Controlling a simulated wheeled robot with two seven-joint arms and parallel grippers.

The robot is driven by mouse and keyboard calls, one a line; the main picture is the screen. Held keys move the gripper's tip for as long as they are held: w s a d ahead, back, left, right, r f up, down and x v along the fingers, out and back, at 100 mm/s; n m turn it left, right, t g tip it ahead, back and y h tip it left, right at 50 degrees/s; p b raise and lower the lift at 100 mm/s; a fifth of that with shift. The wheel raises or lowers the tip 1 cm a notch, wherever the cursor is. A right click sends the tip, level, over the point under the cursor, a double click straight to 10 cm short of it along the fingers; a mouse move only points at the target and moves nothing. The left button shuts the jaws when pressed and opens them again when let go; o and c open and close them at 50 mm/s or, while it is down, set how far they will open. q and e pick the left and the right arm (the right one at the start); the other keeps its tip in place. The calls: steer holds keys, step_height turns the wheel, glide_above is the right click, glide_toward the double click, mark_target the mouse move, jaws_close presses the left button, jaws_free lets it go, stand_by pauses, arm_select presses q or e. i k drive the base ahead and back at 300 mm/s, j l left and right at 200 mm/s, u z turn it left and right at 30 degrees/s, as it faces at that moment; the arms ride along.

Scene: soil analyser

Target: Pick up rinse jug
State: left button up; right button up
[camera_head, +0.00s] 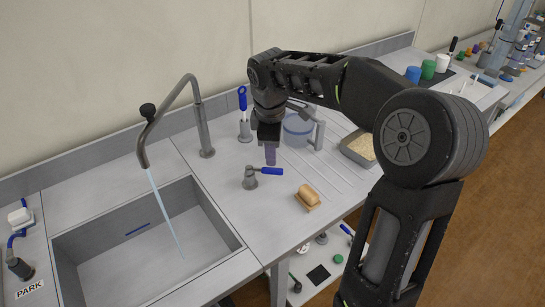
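The rinse jug (296,131) looks like a pale blue translucent vessel with a grey handle at its right side. It stands upright on the counter beside the sink, partly hidden behind my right arm. My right gripper (270,154) points down just left of the jug, above or near the counter, and looks apart from it. Its fingers are small and seen nearly edge-on, so I cannot tell whether they are open. My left gripper is out of view.
A sink (145,240) with running water from a tap (201,125) lies left. A blue-handled valve (262,173), a brush (243,112) and a sponge-like block (309,196) stand near the gripper. A tray (362,160) of pale material sits right.

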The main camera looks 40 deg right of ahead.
mark_target(297, 134)
steer(key=k, duration=1)
